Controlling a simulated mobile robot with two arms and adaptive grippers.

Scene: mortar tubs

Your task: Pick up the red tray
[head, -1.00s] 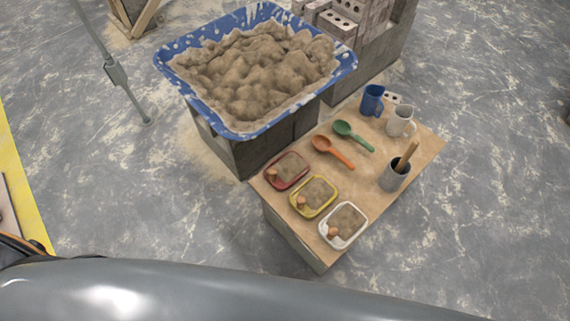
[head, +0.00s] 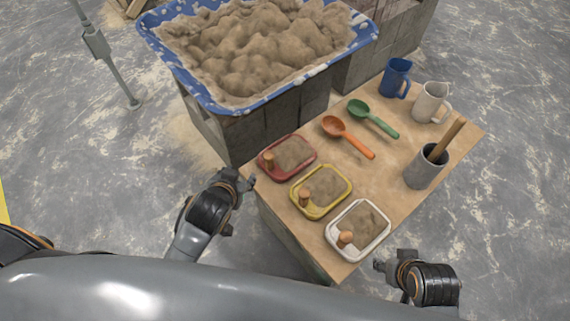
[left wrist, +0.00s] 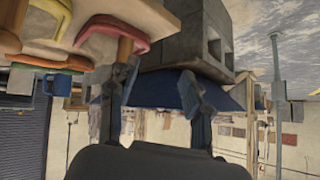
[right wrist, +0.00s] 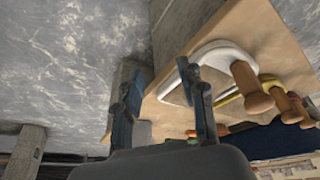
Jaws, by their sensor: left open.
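In the left wrist view the red tray (left wrist: 103,20) shows at upper left, beyond the spread fingers (left wrist: 155,92). My right gripper (head: 388,262) is off the board's front right edge, near the white tray (head: 335,238). Its fingers (right wrist: 165,95) stand apart with nothing between them.
The board (head: 400,185) also bears an orange scoop (head: 334,126), a green scoop (head: 359,108), a blue mug (head: 395,77), a white mug (head: 428,100) and a grey pot (head: 424,170) with a stick. A blue mortar tub (head: 240,108) on blocks stands close behind the red tray.

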